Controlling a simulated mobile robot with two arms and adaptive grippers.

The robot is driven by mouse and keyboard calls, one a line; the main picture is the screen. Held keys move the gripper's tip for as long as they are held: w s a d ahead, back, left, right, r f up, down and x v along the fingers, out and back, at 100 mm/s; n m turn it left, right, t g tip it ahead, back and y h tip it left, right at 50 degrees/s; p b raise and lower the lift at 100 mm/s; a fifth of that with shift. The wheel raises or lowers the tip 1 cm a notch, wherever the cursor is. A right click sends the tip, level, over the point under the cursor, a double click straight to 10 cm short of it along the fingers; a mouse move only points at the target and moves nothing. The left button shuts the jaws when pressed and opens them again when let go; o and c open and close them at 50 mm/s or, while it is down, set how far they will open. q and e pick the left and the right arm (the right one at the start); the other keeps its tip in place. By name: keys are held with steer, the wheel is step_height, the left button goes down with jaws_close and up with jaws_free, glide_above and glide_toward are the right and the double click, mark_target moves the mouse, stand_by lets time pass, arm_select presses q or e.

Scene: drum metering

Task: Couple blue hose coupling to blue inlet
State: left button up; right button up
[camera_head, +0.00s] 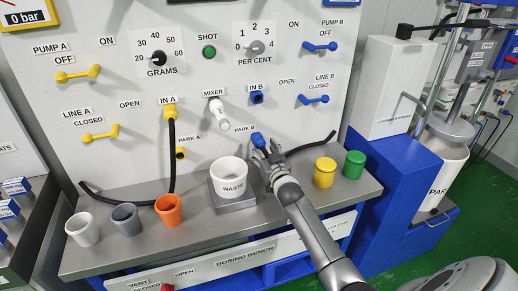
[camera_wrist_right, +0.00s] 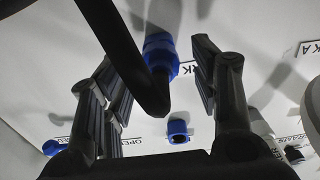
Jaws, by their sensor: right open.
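The blue hose coupling (camera_head: 258,140) is at the panel by the PARK B label, with my right gripper (camera_head: 269,150) just in front of it. In the right wrist view the coupling (camera_wrist_right: 160,48) lies between the spread fingers, with no clear contact. Its black hose (camera_wrist_right: 125,55) crosses in front of the left finger. The blue inlet (camera_head: 256,97), under the IN B label, is empty and above the coupling; it also shows in the wrist view (camera_wrist_right: 178,131). The coupling's seat is hidden. My left gripper is not in view.
The white waste cup (camera_head: 229,175) on its stand is left of my right arm. Yellow (camera_head: 325,172) and green (camera_head: 354,164) cups stand to its right. The white mixer nozzle (camera_head: 217,114) sticks out left of the inlet. Blue LINE B handle (camera_head: 313,99) is to its right.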

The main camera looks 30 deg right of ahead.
mark_target(262, 148)
steer(key=shift+b+x, duration=0.4)
steer(key=shift+x, duration=0.8)
stand_by(0.5)
steer(key=shift+r, duration=0.1)
jaws_close()
steer(key=shift+p+v, duration=2.45)
steer(key=shift+v, duration=0.6)
steer(key=shift+s+a, duration=0.1)
steer(key=shift+s, duration=0.05)
